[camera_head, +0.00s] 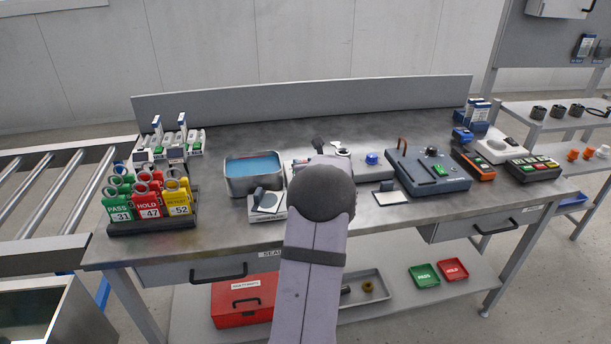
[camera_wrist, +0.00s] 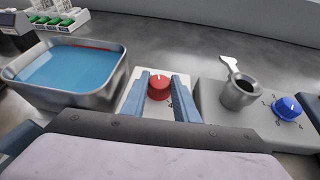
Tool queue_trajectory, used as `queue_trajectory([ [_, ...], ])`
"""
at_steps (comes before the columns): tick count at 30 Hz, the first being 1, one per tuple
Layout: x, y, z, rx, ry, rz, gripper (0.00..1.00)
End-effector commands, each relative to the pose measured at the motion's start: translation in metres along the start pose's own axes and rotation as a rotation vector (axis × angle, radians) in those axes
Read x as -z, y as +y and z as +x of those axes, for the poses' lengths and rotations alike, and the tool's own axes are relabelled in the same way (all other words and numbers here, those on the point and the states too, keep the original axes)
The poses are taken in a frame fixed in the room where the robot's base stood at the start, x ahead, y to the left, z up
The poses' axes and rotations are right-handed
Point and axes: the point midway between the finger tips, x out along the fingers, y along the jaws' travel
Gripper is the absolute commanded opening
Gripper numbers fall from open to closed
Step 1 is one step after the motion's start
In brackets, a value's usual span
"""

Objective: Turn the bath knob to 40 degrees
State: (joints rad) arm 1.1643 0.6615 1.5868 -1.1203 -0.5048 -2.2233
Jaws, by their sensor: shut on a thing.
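The bath (camera_head: 233,187) is a metal tub of blue liquid left of my arm; it also shows at the left of the wrist view (camera_wrist: 110,88). Beside it, the red knob (camera_wrist: 159,88) sits on a pale plate (camera_wrist: 128,103). The knob has a white pointer mark, aimed roughly away from the wrist camera. My gripper (camera_wrist: 161,92) has its two blue fingers on either side of the knob, shut on it. Scale marks on the plate are mostly hidden or too small to read. In the head view my own arm hides the knob and fingertips.
Right of the knob, a grey station holds a metal cup (camera_wrist: 240,92) with a pale tool and a blue knob (camera_wrist: 287,108). A grey-blue test box (camera_head: 428,170) stands further right. Tagged holders (camera_head: 150,222) stand at the left front. Bare bench lies behind.

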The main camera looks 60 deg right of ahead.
Motion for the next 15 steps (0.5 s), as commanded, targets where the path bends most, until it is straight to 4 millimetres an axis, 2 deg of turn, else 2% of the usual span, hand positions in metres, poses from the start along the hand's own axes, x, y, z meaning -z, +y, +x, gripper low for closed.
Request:
queue_trajectory([
  [2, 0.0049, 0.0019, 0.0039, 0.038, -0.014, 0.012, 0.05],
  [15, 0.0043, 0.0064, 0.0041, 0.258, -0.027, 0.108, 0.05],
])
